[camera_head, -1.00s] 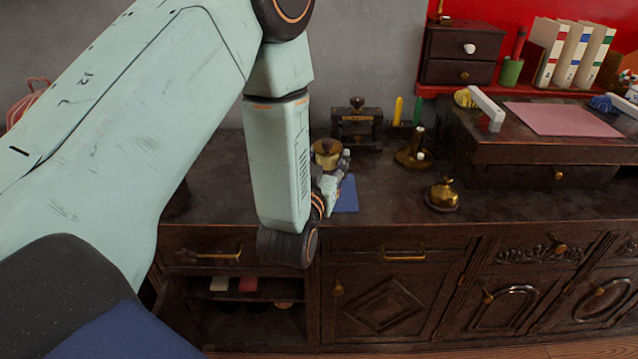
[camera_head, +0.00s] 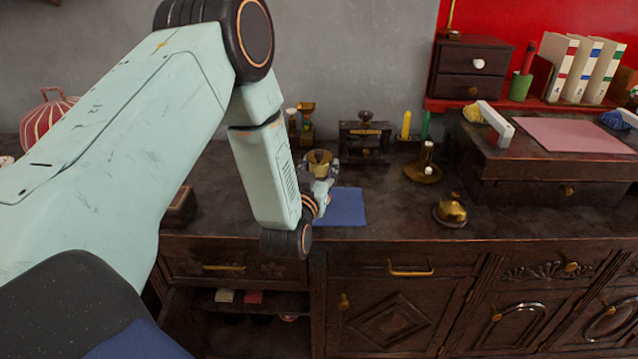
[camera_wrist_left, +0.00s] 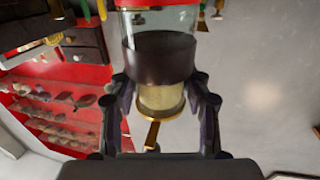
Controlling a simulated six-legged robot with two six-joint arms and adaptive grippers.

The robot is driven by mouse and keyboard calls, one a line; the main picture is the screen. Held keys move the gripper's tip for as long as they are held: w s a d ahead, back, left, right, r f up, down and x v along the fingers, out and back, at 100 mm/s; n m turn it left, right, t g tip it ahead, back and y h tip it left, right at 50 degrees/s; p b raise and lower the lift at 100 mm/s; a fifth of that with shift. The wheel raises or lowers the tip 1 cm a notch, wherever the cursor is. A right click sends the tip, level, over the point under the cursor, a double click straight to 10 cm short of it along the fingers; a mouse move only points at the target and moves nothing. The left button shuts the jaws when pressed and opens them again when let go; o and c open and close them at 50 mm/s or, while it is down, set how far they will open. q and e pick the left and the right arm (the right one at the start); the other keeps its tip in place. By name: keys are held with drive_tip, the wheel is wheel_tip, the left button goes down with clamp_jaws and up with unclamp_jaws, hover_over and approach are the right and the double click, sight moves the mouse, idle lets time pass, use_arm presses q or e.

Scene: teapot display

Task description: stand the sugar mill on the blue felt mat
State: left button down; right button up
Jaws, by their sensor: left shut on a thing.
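My left gripper (camera_head: 324,184) is shut on the sugar mill (camera_head: 319,160), whose brass top and dark knob show above the fingers in the head view. In the left wrist view the mill (camera_wrist_left: 160,58) has a clear glass part, a dark band and a brass end with a small lever. The fingers of the gripper (camera_wrist_left: 160,88) stand on both sides of it. The blue felt mat (camera_head: 346,207) lies flat on the dark counter, just right of the gripper. My forearm hides the mat's left edge. I cannot tell the height of the mill's foot. My right gripper is not in view.
A dark box mill (camera_head: 364,140) stands behind the mat. A brass candlestick (camera_head: 423,172) and a brass bell (camera_head: 451,212) stand to the right. Another brass piece (camera_head: 306,118) is at the back. The counter between mat and bell is clear.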

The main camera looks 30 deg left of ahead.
sight(319, 179)
use_arm(q)
wheel_tip(319, 179, down, 2)
drive_tip(key=shift+f+b, duration=0.25)
drive_tip(key=shift+b, duration=0.25)
drive_tip(key=shift+w+f, duration=0.1)
drive_tip(key=shift+f, duration=0.3)
drive_tip(key=c, duration=0.6)
unclamp_jaws()
drive_tip(key=shift+f, duration=0.15)
drive_tip(key=shift+r, duration=0.2)
